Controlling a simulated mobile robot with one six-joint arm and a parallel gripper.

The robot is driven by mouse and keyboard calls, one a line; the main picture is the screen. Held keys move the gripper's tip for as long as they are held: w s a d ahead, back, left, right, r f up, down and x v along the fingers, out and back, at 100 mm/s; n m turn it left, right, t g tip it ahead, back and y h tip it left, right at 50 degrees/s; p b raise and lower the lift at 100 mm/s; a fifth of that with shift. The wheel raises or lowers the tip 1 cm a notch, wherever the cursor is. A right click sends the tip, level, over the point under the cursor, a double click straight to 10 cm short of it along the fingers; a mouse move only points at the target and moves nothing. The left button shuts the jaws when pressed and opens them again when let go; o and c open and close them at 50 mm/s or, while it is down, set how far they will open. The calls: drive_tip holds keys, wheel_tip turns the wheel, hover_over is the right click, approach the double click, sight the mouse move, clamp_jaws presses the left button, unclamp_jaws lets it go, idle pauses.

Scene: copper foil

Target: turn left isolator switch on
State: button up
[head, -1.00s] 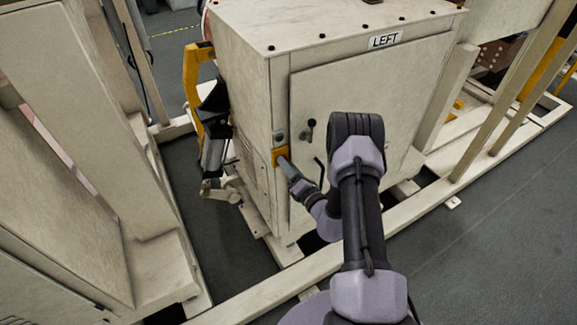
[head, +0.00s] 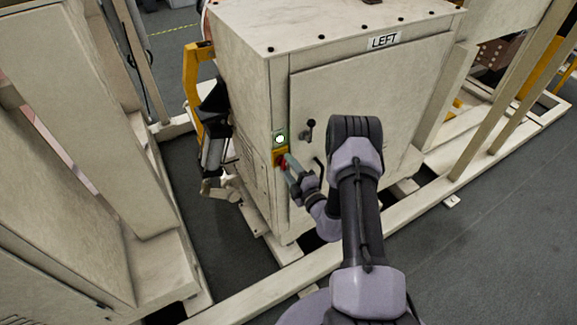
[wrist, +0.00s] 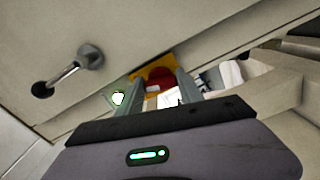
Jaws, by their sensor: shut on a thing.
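The left isolator switch has a red knob (head: 283,160) on a yellow plate (head: 280,152), on the narrow left edge of the cabinet marked LEFT. In the wrist view the red knob (wrist: 160,75) shows between the fingertips, partly hidden by them. My gripper (head: 287,164) is shut on the red knob, one finger on each side; it also shows in the wrist view (wrist: 166,86). A round indicator light (head: 280,138) above the switch glows white-green, and the wrist view shows this light (wrist: 118,98) lit too.
The beige cabinet (head: 350,85) has a closed door with a dark handle (head: 309,130) to the right of the switch; this handle shows in the wrist view (wrist: 72,72). A yellow frame (head: 191,80) stands left of the cabinet. Beige base rails (head: 235,295) cross the floor.

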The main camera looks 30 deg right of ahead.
drive_tip(key=m, duration=0.5)
drive_tip(key=shift+a+f+m, duration=0.1)
drive_tip(key=shift+f+m, duration=0.05)
drive_tip(key=shift+m, duration=0.15)
idle(0.4)
drive_tip(key=o, duration=1.4)
drive_tip(key=s, duration=0.5)
drive_tip(key=s+p, duration=0.1)
drive_tip(key=s, duration=0.5)
drive_tip(key=s+p, duration=0.1)
drive_tip(key=s, duration=0.5)
drive_tip(key=shift+s+d, duration=0.25)
drive_tip(key=shift+d, duration=0.05)
